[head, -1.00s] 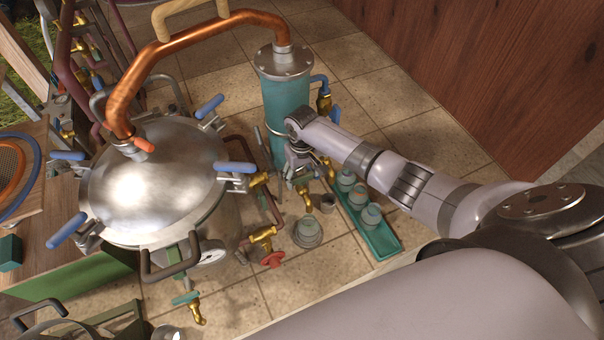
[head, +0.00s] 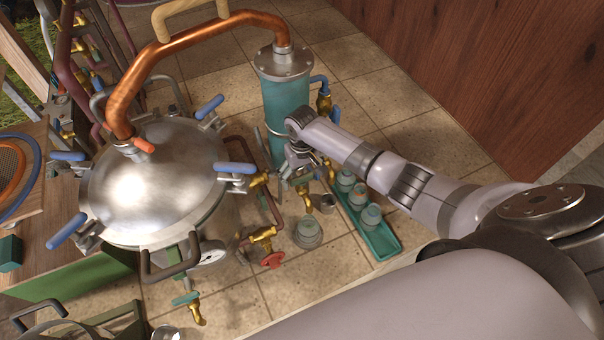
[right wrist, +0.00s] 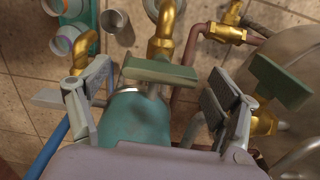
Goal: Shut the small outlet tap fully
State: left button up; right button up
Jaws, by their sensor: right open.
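The small outlet tap is brass with a green bar handle (right wrist: 160,73) and a curved spout (right wrist: 165,30) in the right wrist view. It sits at the foot of the teal condenser cylinder (head: 286,105). The handle lies crosswise to the spout. My right gripper (right wrist: 157,82) is open, with one finger on each side of the handle. Gaps show at both handle ends, so it is not gripped. In the head view my right gripper (head: 302,168) is beside the cylinder's lower end and largely covers the tap. My left gripper is not in view.
A second green handle (right wrist: 280,80) on a brass valve stands close to my right-hand finger. A teal tray (head: 378,240) with several small jars, a grey cup (head: 327,204) and a jar (head: 308,232) stand below. The large steel still (head: 155,185) is at left.

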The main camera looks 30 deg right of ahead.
aim_at(303, 176)
notch_tip(303, 176, up, 12)
dwell(0.6)
jog(key=shift+d, duration=0.1)
